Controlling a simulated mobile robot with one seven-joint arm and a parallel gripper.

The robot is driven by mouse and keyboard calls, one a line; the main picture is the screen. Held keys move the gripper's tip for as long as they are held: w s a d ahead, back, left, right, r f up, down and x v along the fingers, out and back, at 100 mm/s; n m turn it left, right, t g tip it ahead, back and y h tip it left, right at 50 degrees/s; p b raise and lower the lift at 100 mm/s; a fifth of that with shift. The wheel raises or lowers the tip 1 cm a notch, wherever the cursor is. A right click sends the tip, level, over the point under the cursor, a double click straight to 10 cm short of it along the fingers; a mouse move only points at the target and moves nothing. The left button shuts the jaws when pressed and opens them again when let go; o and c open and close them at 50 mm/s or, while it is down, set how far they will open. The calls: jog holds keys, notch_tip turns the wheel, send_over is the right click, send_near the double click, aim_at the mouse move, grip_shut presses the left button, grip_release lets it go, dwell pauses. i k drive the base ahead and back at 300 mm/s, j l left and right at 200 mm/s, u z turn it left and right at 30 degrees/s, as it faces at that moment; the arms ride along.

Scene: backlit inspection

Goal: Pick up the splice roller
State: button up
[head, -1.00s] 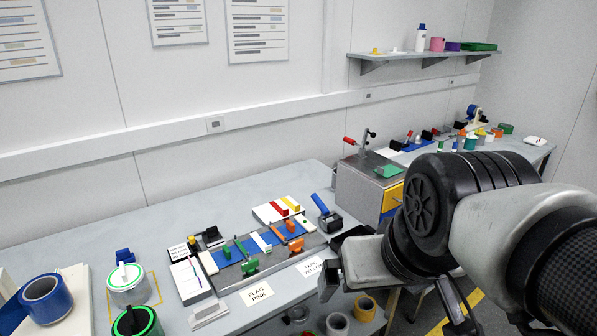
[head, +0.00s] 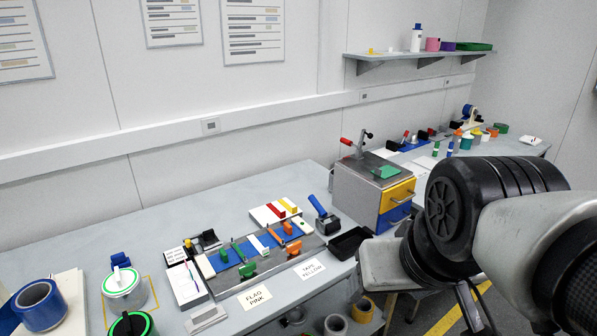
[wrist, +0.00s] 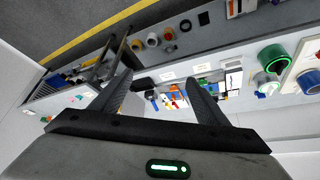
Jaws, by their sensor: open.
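The splice roller (head: 325,217) appears to be the tool with a blue handle and a dark head. In the head view it stands on the bench behind the black tray, its handle tilted up to the left. My gripper (wrist: 158,80) is open and empty in the wrist view, with its two dark fingers spread. It is apart from the roller, well above the bench. In the head view my wrist is to the right of the roller, and the fingertips cannot be made out.
A black tray (head: 350,242) sits at the bench's front edge, close to the roller. A fixture with blue strips and coloured clamps (head: 246,262) lies to the left. A drawer cabinet (head: 366,196) with a lever stands to the right. The bench behind the roller is clear.

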aim_at(323, 215)
jog(key=i+l+u, duration=0.55)
jog(key=l, duration=0.35)
jog(key=i+l+u, duration=0.35)
jog(key=l, duration=0.4)
jog(key=i+l+u, duration=0.2)
jog(key=l, duration=0.2)
